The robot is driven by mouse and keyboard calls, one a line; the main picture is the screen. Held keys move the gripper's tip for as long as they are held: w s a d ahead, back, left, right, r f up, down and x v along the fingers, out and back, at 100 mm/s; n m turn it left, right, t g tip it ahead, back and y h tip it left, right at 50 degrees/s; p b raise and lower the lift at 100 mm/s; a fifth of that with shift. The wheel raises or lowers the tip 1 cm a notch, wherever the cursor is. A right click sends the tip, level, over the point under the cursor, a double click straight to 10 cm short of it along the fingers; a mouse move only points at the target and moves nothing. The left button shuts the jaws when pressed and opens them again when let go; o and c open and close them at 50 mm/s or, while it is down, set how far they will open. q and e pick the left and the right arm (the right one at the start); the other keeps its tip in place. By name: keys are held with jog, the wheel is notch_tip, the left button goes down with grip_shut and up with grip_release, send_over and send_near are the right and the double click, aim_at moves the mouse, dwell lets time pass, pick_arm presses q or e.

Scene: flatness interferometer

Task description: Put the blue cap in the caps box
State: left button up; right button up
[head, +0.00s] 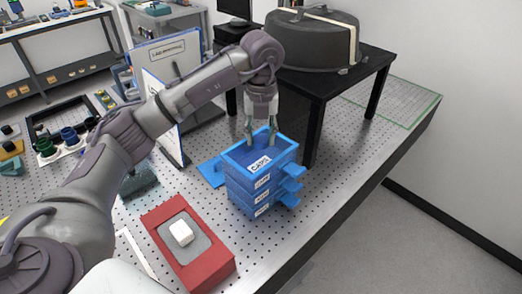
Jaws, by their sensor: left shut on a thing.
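The caps box (285,158) is the open blue top drawer of a blue stack on the perforated table, with a white "CAPS" label on its front. My left gripper (263,141) points down over the caps box, with its fingertips at or just inside the rim. It is shut on a small blue thing, taken to be the blue cap, which hardly stands out against the blue box. Whether the cap touches the box floor cannot be told. My right gripper is not in view.
A red block with a grey pad and white piece (181,232) lies in front. A white sign panel (168,62) stands behind my left arm. A black table (335,82) with a dark domed cover is behind right. Dark green and blue round parts (69,136) sit at left.

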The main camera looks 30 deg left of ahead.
aim_at(260, 164)
pick_arm(q)
jog(key=f, duration=0.3)
jog(key=shift+s+a+p, duration=0.1)
jog(key=shift+s+p, duration=0.1)
jog(key=shift+p, duration=0.2)
notch_tip(260, 164, down, 4)
jog(key=shift+w+p, duration=0.15)
jog(key=shift+p, duration=0.5)
jog(key=shift+f, duration=0.1)
jog(key=shift+o, duration=1.4)
jog(key=shift+f, duration=0.1)
jog(key=o, duration=0.5)
jog(key=shift+c, duration=0.2)
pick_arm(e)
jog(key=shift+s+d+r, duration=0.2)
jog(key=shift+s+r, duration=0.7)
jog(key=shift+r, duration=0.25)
